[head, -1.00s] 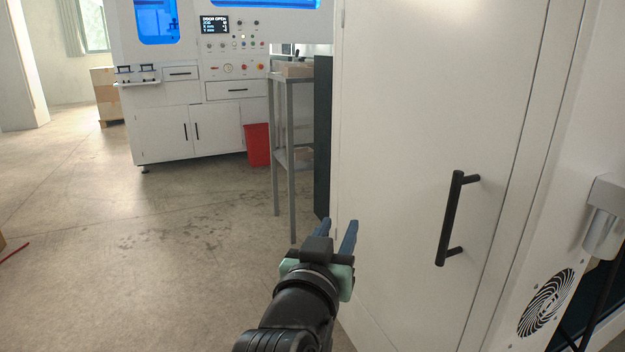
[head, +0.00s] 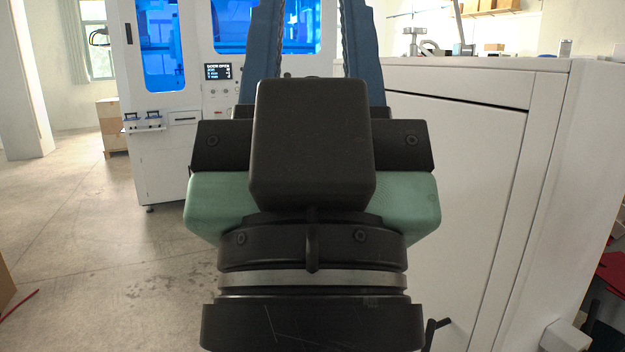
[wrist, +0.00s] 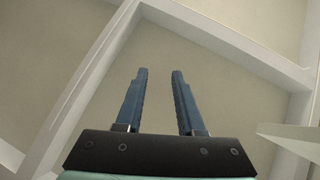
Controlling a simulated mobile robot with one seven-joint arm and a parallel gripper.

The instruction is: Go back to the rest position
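My gripper (head: 313,40) is raised close in front of the head camera and fills the middle of the head view. Its two blue fingers point up and stand apart, with their tips cut off by the top edge. In the wrist view the gripper (wrist: 160,73) is open, with an empty gap between the fingers. Beyond the fingers the wrist view shows only the ceiling and its pale beams. The gripper touches nothing that I can see.
A white cabinet (head: 455,170) stands close on the right. A white machine with blue windows (head: 160,100) and a display reading door open stands behind. Stacked boxes (head: 113,125) are at the back left. The floor (head: 100,235) on the left is mostly clear.

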